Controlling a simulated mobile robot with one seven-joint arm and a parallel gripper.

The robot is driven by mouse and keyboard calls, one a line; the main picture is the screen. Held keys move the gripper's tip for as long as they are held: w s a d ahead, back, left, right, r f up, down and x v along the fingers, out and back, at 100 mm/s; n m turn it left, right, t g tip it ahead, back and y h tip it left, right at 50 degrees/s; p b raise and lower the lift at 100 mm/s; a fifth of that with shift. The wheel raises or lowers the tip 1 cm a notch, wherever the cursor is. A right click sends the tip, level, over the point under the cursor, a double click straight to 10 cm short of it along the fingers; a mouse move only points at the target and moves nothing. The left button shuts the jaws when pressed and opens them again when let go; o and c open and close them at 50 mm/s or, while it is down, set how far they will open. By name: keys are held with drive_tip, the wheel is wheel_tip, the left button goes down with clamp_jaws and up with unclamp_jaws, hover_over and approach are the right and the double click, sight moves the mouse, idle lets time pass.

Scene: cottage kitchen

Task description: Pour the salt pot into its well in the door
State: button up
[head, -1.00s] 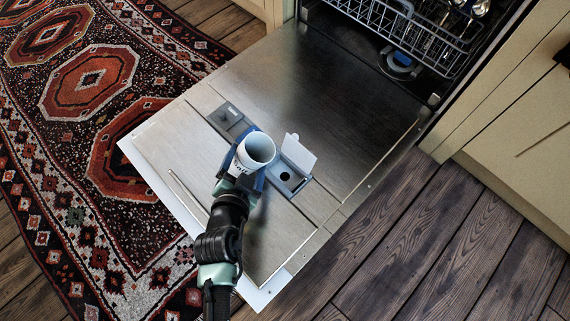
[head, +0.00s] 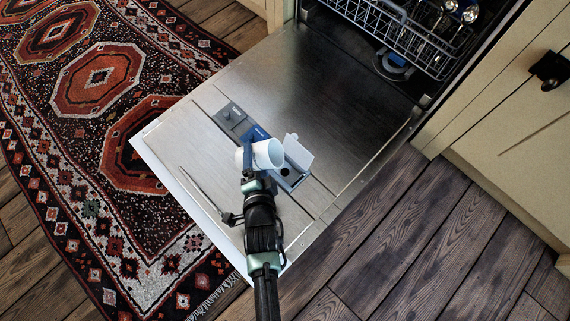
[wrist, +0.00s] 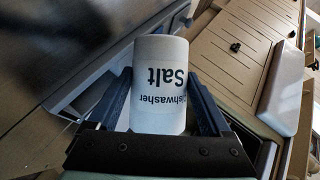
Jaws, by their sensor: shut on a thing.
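The white salt pot (head: 266,154), lettered "Dishwasher Salt" in the wrist view (wrist: 160,85), is in my gripper (head: 260,150). The blue fingers (wrist: 160,100) are shut on its sides. In the head view the pot is tilted well over, its open mouth facing right toward the well. The salt well (head: 286,172) is a dark hole in a grey panel on the lowered dishwasher door (head: 325,110), partly hidden by the pot and fingers. Its pale lid (head: 298,152) stands open beside it. I cannot see salt falling.
A second closed dispenser (head: 230,116) sits left of the well on the door. The lower rack (head: 425,40) with cutlery is inside the machine. Cream cabinets (head: 505,120) stand right; a patterned rug (head: 95,150) lies left. The wooden floor (head: 400,230) in front is clear.

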drive_tip(key=f+b, duration=0.1)
drive_tip(key=b, duration=0.2)
drive_tip(key=shift+a+f+m+y, duration=0.1)
drive_tip(key=shift+f+m+y, duration=0.05)
drive_tip(key=shift+m+y, duration=0.25)
drive_tip(key=b, duration=0.4)
drive_tip(key=shift+d+f+m, duration=0.15)
drive_tip(key=shift+d+m, duration=0.05)
drive_tip(key=shift+m, duration=0.2)
drive_tip(key=shift+d+r+m+t+y+b, duration=0.15)
drive_tip(key=shift+r+m+t+y+b, duration=0.2)
drive_tip(key=shift+r+y+b, duration=0.2)
drive_tip(key=shift+d+r+m+y+b, duration=0.15)
drive_tip(key=shift+m+y+b, duration=0.15)
drive_tip(key=shift+b, duration=0.55)
drive_tip(key=shift+d+f+b, duration=0.1)
drive_tip(key=shift+f+b, duration=0.1)
drive_tip(key=shift+b, duration=0.35)
drive_tip(key=shift+d+r+m+t+y, duration=0.1)
drive_tip(key=shift+r+m+t+y, duration=0.15)
drive_tip(key=shift+m, duration=0.3)
drive_tip(key=shift+f, duration=0.1)
drive_tip(key=shift+d+f+m, duration=0.2)
drive_tip(key=shift+d+m, duration=0.05)
drive_tip(key=shift+m, duration=0.05)
drive_tip(key=shift+s+f+y, duration=0.15)
drive_tip(key=shift+f+y, duration=0.05)
drive_tip(key=shift+y, duration=0.1)
